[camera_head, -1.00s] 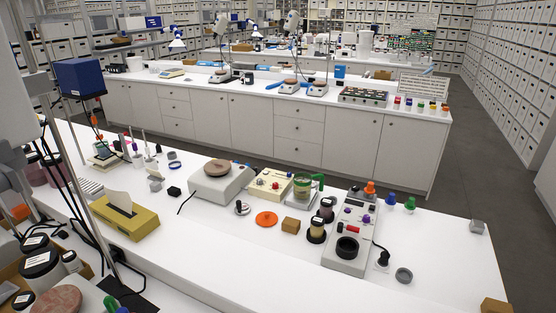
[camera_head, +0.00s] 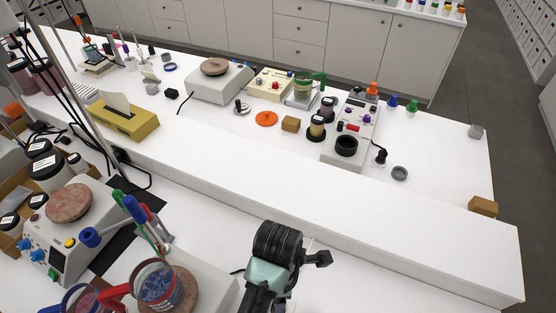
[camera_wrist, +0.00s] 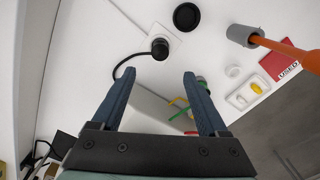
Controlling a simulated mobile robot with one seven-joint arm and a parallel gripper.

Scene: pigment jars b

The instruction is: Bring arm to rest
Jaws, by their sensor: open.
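My arm shows at the bottom middle of the head view, with a dark round joint and a teal part in front of the white bench (camera_head: 420,235). My gripper (camera_wrist: 158,76) shows in the wrist view with its two blue fingers apart. No object is held between them. A white surface lies beyond the fingertips. Thin green and red pieces (camera_wrist: 178,104) show behind the right finger, partly hidden by it. I cannot clearly make out the fingers in the head view.
A hotplate (camera_head: 69,203) and a mug with a red handle (camera_head: 157,284) stand left of my arm. In the wrist view, a black plug (camera_wrist: 160,48), an orange-handled tool (camera_wrist: 285,48) and a red box (camera_wrist: 281,63) lie beyond the fingers.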

